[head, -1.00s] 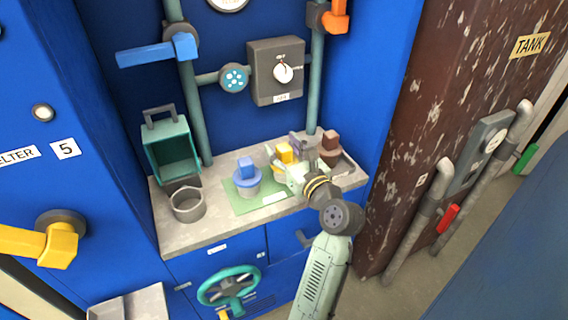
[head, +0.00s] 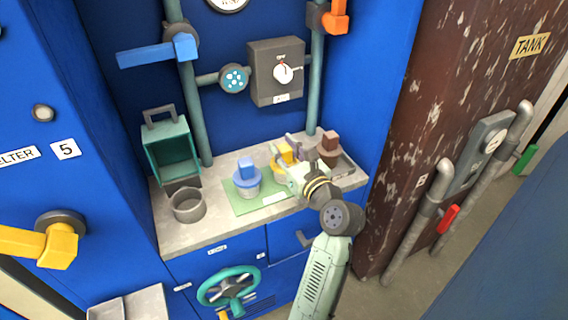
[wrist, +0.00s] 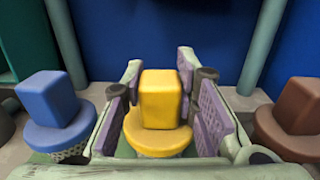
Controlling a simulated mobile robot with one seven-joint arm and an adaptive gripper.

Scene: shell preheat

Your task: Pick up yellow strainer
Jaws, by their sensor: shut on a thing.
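The yellow strainer (wrist: 158,100) has a block-shaped grip on a round yellow disc, with a mesh part below. In the wrist view it stands upright between the purple-padded fingers of my gripper (wrist: 160,105), which is shut on it. In the head view the yellow strainer (head: 285,153) shows partly behind my gripper (head: 292,165), over the right part of the green mat (head: 238,202). Its lower part is hidden, so I cannot tell whether it touches the mat.
A grey cup (head: 188,207) and a teal basket (head: 172,155) are further left. The counter front (head: 215,228) has bare room.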

